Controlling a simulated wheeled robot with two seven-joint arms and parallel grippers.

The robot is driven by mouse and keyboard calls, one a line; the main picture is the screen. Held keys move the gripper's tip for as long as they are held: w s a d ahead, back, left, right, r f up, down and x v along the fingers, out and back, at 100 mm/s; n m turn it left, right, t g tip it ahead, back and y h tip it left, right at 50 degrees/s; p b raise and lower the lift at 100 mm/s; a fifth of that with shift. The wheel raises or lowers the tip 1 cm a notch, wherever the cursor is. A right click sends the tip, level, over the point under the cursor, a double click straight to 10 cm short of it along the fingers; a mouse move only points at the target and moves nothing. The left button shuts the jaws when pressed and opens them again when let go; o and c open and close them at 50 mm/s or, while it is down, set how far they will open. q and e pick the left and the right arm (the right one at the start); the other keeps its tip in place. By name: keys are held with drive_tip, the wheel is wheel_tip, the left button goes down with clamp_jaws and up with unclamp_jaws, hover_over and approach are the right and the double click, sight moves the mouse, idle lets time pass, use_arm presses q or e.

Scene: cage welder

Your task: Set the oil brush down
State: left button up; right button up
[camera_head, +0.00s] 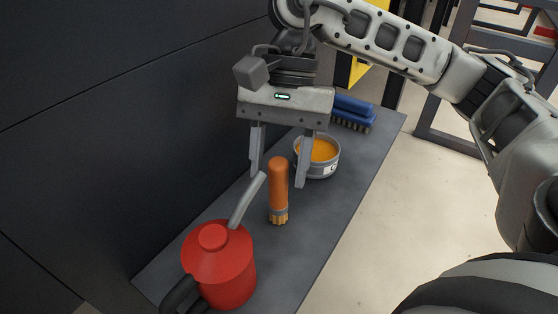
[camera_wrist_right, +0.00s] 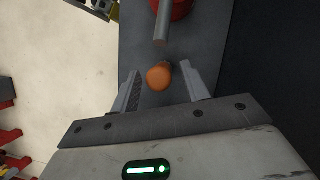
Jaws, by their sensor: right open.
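The oil brush (camera_head: 278,188) has an orange handle and short tan bristles. It stands upright, bristles down, on the grey shelf (camera_head: 300,257). My right gripper (camera_head: 279,181) is over the brush with its jaws open. In the right wrist view the rounded handle end (camera_wrist_right: 159,78) shows between the two spread fingers, with a gap on each side. My left gripper is not in view.
A red oil can (camera_head: 228,268) with a grey spout stands in front of the brush, the spout close to its handle. Behind are a round tin of orange contents (camera_head: 318,157) and a blue brush (camera_head: 352,112). A dark wall (camera_head: 110,130) borders the shelf's left side.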

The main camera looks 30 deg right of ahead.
drive_tip(key=v, duration=1.1)
drive_tip(key=shift+r+p, duration=0.3)
